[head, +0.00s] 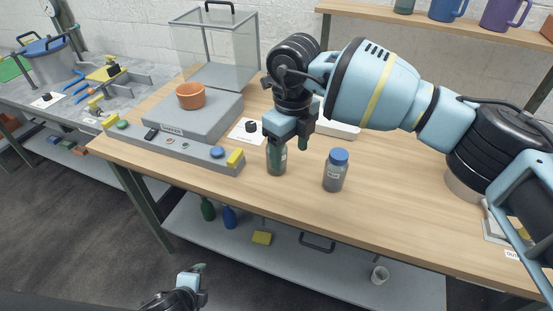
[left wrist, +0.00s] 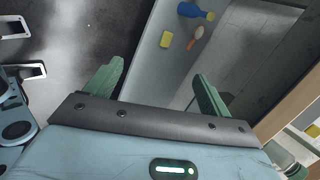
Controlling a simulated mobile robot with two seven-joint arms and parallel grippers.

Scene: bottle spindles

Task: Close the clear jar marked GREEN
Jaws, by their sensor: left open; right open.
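A clear jar (head: 276,166) with a pale label stands near the front of the wooden table. Its label is too small to read, and its top is hidden by my right gripper. A second jar (head: 334,178) stands to its right with a blue lid on and a label I cannot read. My right gripper (head: 290,141) is open, pointing down at the first jar's top; I cannot tell whether it touches. My left gripper (head: 199,268) is low in front of the table. Its green fingers (left wrist: 155,90) are apart and empty in the left wrist view.
A grey tray (head: 190,157) along the table's left holds a blue cap (head: 217,152), a yellow block (head: 235,158) and small parts. An orange bowl (head: 191,96) sits on a grey box behind it. The lower shelf (head: 290,250) holds bottles and a yellow block.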

